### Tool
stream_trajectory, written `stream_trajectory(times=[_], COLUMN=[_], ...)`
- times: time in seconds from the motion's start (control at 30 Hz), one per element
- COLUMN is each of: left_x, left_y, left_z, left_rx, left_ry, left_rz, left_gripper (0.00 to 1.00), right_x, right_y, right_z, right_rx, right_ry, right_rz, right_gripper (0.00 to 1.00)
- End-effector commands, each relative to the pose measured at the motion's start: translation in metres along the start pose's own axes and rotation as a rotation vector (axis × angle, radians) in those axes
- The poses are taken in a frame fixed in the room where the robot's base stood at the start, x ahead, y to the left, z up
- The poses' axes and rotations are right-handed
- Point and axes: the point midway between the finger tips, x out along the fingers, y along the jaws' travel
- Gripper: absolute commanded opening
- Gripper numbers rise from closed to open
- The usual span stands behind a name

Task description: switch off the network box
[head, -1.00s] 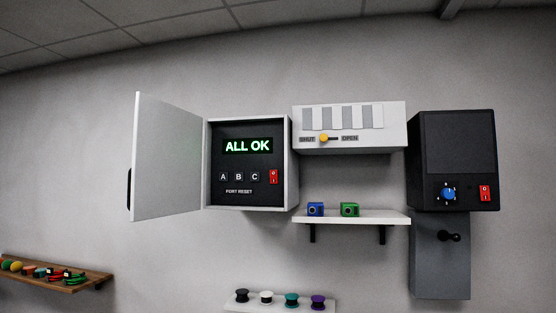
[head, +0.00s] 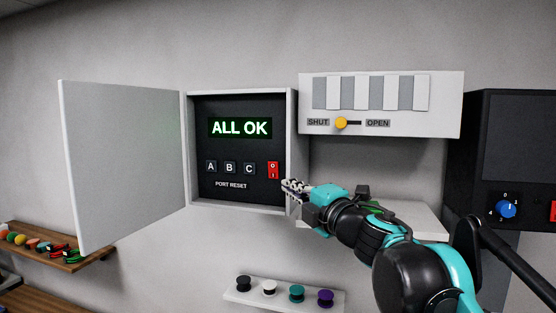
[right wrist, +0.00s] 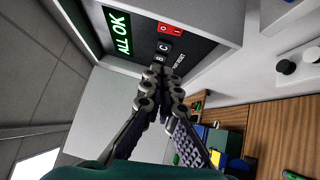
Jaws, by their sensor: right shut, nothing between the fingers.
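The network box (head: 291,110) is on the wall with its door (head: 122,165) swung open to the left. Its screen (head: 240,128) reads ALL OK in green. Below are buttons A, B and C and a red rocker switch (head: 273,170) marked 0 and 1; the switch also shows in the right wrist view (right wrist: 171,29). My right gripper (head: 288,185) is shut and empty, just right of and slightly below the switch, near the box's right edge. In the right wrist view its fingertips (right wrist: 162,74) point towards the button panel. My left gripper is not in view.
Right of the box hangs a white unit (head: 385,122) with a SHUT/OPEN slider. A white shelf (head: 425,222) is partly behind my right arm. A dark unit (head: 500,140) with a blue knob is at far right. A small shelf (head: 285,298) with several spools is below.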

Motion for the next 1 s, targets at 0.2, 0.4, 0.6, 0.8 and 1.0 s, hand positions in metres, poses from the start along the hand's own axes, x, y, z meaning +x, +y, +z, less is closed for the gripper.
stream_trajectory(times=[0.2, 0.4, 0.6, 0.8, 1.0], left_x=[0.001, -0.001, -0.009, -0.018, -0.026], left_y=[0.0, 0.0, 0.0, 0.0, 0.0], left_z=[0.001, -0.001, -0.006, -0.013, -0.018], left_rx=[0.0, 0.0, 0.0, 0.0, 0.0], left_ry=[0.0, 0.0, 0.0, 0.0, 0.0], left_rz=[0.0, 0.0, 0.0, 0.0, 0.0], left_gripper=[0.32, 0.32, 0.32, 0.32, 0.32], right_x=[0.0, 0.009, 0.043, 0.087, 0.115], right_y=[-0.001, -0.001, 0.001, 0.001, 0.001], right_z=[0.0, 0.001, 0.0, 0.001, 0.017], right_rx=[0.0, 0.001, 0.001, 0.002, 0.001], right_ry=[-0.001, -0.002, -0.001, -0.001, -0.005], right_rz=[0.0, 0.0, 0.0, 0.0, 0.0], right_gripper=[0.0, 0.0, 0.0, 0.0, 0.0])
